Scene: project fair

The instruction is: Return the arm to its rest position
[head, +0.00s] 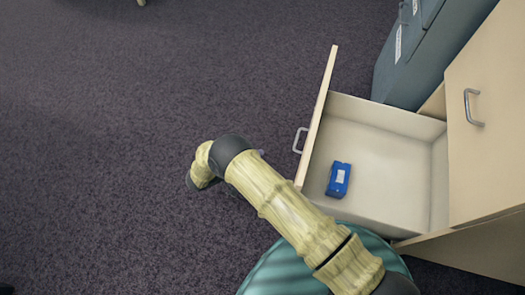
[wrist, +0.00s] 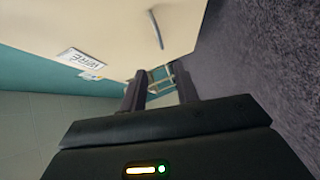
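My gripper (wrist: 158,84) shows in the wrist view with its two dark fingers apart and nothing between them. In the head view my arm reaches from the bottom right toward the middle and bends beside the front of an open drawer (head: 395,117); the fingers cannot be made out there. A small blue box (head: 338,180) with a pale label lies inside the drawer, away from the arm.
A cabinet door (head: 490,130) with a metal handle (head: 470,108) stands at the right. A grey-blue container (head: 412,55) is behind the drawer. The dark carpet (head: 110,130) on the left is mostly clear. The wrist view shows a white label (wrist: 82,59).

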